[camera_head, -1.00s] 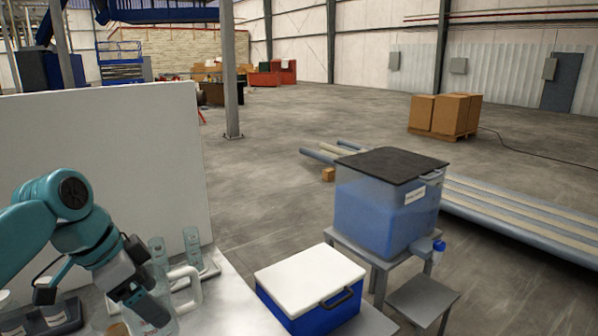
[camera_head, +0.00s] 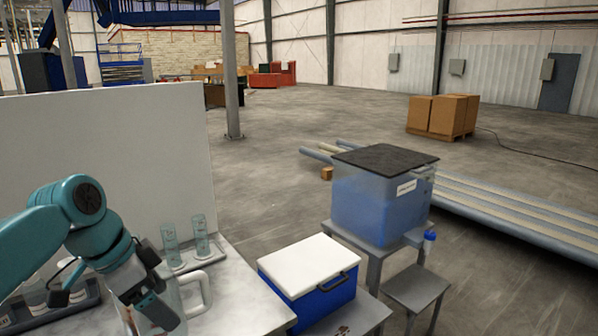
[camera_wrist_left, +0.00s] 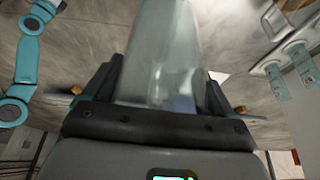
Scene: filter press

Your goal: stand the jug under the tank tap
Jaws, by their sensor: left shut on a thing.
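My left gripper (camera_head: 158,312) is shut on a clear jug with a pale handle (camera_head: 196,292), above the near part of the bench. The gripper and wrist hide much of the jug in the head view. In the left wrist view the clear jug wall (camera_wrist_left: 168,50) stands between the two fingers (camera_wrist_left: 160,95). The tank (camera_head: 382,205), with bluish liquid and a dark lid, stands on a grey stand to the right. Its blue tap (camera_head: 430,238) is at its right front, above a low grey stool (camera_head: 416,287) with a bare top. The jug is well left of the tap. My right gripper is not seen.
A blue cooler with a white lid (camera_head: 308,262) stands between bench and tank. Tall glass cylinders (camera_head: 200,236) stand on a tray behind the jug. A rack of containers (camera_head: 62,302) is at left. A white panel (camera_head: 110,165) backs the bench. Pipes lie beyond the tank.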

